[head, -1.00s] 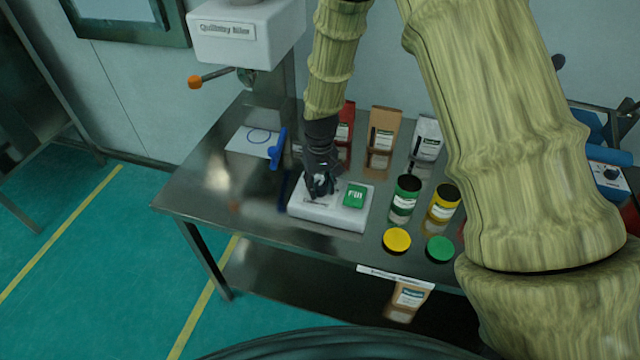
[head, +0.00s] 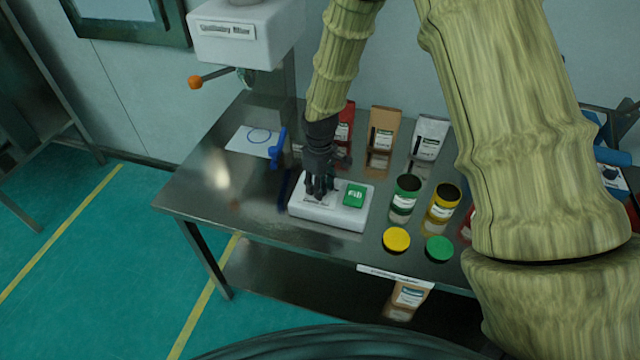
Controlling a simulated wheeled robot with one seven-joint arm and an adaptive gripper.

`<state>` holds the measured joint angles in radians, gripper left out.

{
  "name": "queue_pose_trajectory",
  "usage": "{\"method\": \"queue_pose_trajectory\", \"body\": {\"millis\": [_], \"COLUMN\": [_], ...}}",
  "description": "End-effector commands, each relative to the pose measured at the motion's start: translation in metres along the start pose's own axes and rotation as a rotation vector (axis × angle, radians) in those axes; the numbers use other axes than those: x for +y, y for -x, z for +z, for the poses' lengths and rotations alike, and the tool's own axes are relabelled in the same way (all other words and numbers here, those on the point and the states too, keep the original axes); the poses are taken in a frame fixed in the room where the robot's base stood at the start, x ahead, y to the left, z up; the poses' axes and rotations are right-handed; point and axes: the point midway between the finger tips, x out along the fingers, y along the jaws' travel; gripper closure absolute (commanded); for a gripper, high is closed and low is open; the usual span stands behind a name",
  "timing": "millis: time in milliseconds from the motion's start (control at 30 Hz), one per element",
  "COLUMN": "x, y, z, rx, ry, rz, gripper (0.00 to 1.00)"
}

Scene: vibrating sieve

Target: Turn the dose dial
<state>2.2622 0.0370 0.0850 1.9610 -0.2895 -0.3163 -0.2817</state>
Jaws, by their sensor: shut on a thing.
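A low white box (head: 328,214) lies on the steel table, with a green button (head: 355,195) on the right of its top. My dark gripper (head: 319,192) points down onto the left part of the box's top. Its fingers are shut around the dose dial there, which they hide almost entirely. I cannot read the dial's setting.
Behind the box stand a red, a brown (head: 383,140) and a white bag. To its right are a green jar (head: 404,200) and a yellow jar (head: 443,208), with a yellow lid (head: 396,240) and a green lid (head: 439,249) in front. The table (head: 205,190) is mostly clear at left.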

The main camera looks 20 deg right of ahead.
Motion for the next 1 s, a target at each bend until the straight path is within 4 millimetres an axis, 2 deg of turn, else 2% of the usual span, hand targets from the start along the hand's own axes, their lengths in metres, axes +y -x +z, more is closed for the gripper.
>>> {"method": "queue_pose_trajectory", "body": {"millis": [333, 367, 467, 800, 1000], "x": [0.001, 0.001, 0.001, 0.0, 0.001], "y": [0.0, 0.0, 0.0, 0.001, 0.016], "z": [0.0, 0.0, 0.0, 0.0, -0.001], "rx": [0.0, 0.0, 0.0, 0.0, 0.002], "ry": [0.001, 0.001, 0.001, 0.001, 0.001], "rz": [0.001, 0.001, 0.001, 0.0, 0.001], "gripper": [0.89, 0.59, 0.42, 0.42, 0.42]}}
